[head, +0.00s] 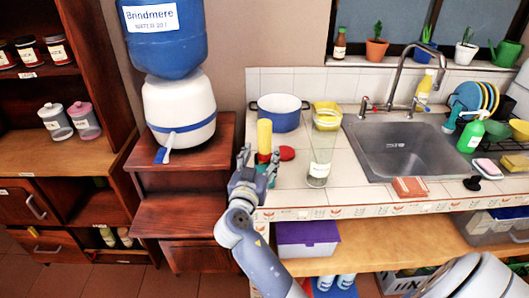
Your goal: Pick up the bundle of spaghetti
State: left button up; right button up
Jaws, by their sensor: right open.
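The bundle of spaghetti (265,136) looks like a yellow upright cylinder near the left end of the tiled counter. My right gripper (258,160) is open at the counter's left front corner, with its fingers around or just in front of the bundle's lower part. The fingers hide the bundle's base, and I cannot tell whether they touch it. My left gripper is not in view.
A red lid (287,153) lies right beside the bundle. A tall clear labelled jar (319,168) stands farther right, near a blue pot (279,113) and the sink (408,150). A wooden cabinet (185,180) with a water dispenser (180,110) stands left.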

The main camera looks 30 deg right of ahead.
aim_at(263, 151)
jog(key=p+x, duration=0.1)
jog(key=x, duration=0.2)
jog(key=shift+w+d+f+p, duration=0.1)
jog(key=shift+w+d+p, duration=0.05)
jog(key=shift+d+p, duration=0.2)
jog(key=shift+w+d+f, duration=0.2)
jog(key=shift+w+d, duration=0.1)
jog(key=shift+w, duration=0.05)
jog(key=shift+a, duration=0.1)
grip_shut()
